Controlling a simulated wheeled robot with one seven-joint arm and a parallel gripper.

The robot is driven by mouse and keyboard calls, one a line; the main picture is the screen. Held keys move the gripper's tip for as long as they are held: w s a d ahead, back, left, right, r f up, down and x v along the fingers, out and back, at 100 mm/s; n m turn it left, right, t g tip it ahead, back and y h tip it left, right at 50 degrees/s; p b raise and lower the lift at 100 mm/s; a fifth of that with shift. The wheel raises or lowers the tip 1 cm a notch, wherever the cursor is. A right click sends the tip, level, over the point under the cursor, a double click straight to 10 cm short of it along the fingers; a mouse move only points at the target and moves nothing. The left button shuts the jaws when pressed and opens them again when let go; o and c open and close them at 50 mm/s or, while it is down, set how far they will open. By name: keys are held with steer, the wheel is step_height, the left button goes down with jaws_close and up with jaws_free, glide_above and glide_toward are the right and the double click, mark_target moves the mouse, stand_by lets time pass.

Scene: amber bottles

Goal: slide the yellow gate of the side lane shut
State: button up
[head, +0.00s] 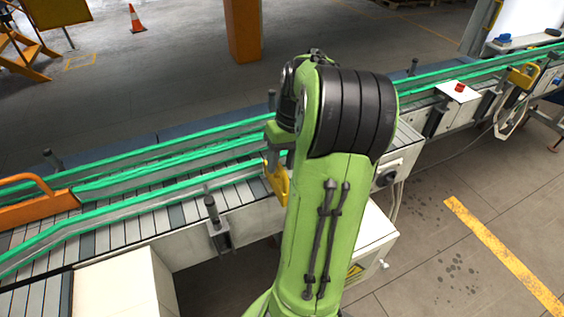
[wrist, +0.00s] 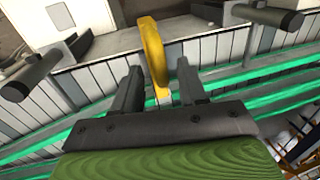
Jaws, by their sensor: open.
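In the head view a yellow part (head: 278,183) shows at the conveyor's near edge, partly hidden by my arm. My gripper (wrist: 159,74) is open, one finger on each side of the handle. I see a gap beside the handle, and cannot tell whether a finger touches it. In the head view my arm hides most of the gripper and the gate's opening.
Green guide rails (head: 150,160) run along the slatted conveyor (head: 150,222). An orange guide (head: 38,205) crosses the lane at left. A dark rail post (head: 213,212) rises at the near edge. Another yellow handle (head: 524,76) and a box with a red button (head: 459,91) are at right.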

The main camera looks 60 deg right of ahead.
steer(key=shift+c, duration=0.3)
jaws_close()
steer(key=w+d+p, duration=0.1)
steer(key=w, duration=0.1)
steer(key=w+d+p, duration=0.1)
steer(key=w, duration=0.1)
steer(key=w+d+p, duration=0.1)
steer(key=p, duration=0.1)
steer(key=shift+w+d+r, duration=0.2)
steer(key=shift+w, duration=0.2)
steer(key=shift+o, duration=0.3)
jaws_free()
steer(key=shift+f, duration=0.15)
